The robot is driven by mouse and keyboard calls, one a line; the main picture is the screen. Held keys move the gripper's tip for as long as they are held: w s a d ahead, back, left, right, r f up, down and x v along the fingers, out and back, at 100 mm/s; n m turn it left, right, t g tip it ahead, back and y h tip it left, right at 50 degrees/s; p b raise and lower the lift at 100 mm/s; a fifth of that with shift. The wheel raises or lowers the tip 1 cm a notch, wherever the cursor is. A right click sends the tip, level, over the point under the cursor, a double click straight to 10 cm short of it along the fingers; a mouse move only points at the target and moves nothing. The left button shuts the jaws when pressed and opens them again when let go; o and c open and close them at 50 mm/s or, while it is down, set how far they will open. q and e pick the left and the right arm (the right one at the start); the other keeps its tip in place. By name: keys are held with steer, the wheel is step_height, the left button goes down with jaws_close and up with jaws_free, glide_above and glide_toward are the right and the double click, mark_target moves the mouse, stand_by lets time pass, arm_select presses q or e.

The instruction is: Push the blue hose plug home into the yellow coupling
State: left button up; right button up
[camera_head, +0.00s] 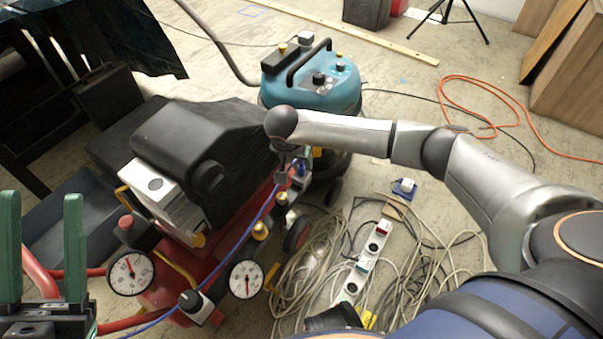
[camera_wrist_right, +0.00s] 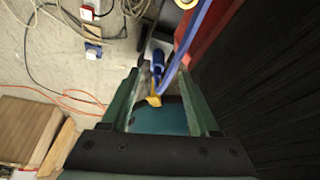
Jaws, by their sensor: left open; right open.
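The blue hose plug (camera_wrist_right: 158,62) shows in the right wrist view between my open right fingers (camera_wrist_right: 160,78), which stand apart on either side. A small yellow piece (camera_wrist_right: 154,101), possibly the yellow coupling, lies just below the plug there; I cannot tell whether they are joined. In the head view a small blue part (camera_head: 299,170) shows beside the right arm's end, largely hidden by it. A blue hose (camera_head: 238,243) runs down left from there across the red machine. My left gripper (camera_head: 42,245) is open and empty, its green fingers upright at the lower left.
The red compressor (camera_head: 160,285) with two gauges and a black motor cover (camera_head: 200,145) fills the left middle. A teal vacuum (camera_head: 325,85) stands behind. Tangled cables and a white power strip (camera_head: 362,265) cover the floor at right. Wooden boxes (camera_head: 575,80) stand at far right.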

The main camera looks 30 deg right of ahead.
mark_target(301, 167)
steer(key=b+x, duration=0.2)
steer(key=x, duration=0.2)
steer(key=shift+s+f, duration=0.1)
steer(key=shift+s, duration=0.05)
steer(key=shift+d+f+b, duration=0.25)
steer(key=shift+f+b, duration=0.15)
steer(key=shift+f, duration=0.05)
steer(key=shift+w, duration=0.2)
steer(key=shift+c, duration=0.2)
jaws_close()
steer(key=shift+r, duration=0.1)
